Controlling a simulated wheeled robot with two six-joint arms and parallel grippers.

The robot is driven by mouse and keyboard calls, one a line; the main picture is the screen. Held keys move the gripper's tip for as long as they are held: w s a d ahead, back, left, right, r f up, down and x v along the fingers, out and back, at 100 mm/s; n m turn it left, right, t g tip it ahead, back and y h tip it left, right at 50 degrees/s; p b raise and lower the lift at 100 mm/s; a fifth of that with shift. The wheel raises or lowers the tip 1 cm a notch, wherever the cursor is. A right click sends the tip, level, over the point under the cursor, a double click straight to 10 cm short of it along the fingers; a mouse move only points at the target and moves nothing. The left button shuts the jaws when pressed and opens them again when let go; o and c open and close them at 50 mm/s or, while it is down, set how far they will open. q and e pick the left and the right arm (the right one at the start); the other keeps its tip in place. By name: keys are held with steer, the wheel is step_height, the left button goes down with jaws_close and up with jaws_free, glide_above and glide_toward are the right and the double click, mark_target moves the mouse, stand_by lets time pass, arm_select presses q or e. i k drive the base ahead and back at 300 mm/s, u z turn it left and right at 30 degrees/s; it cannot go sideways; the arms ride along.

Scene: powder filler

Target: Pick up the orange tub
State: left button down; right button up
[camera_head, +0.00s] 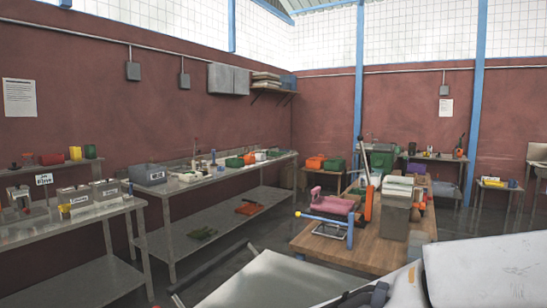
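Several orange things show in the head view, and I cannot tell for certain which one is the orange tub. An orange box-like container (315,162) sits on a far table in the back corner, beside a green one. A smaller orange item (248,158) stands on the long metal bench along the left wall. A flat orange item (249,208) lies on that bench's lower shelf. A red-orange block (51,159) is on a shelf at far left. No gripper fingers are visible; only white and dark parts, likely mine, show at bottom right.
A wooden table (375,250) ahead holds a grey bin (396,215), a pink machine (327,203) and an upright orange tool (369,203). Metal benches (75,222) line the left wall.

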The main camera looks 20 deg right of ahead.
mark_target(248, 160)
steer(key=u, duration=0.8)
steer(key=i, duration=4.55)
steer(key=z, duration=2.5)
steer(key=i, duration=1.7)
steer(key=u, duration=0.05)
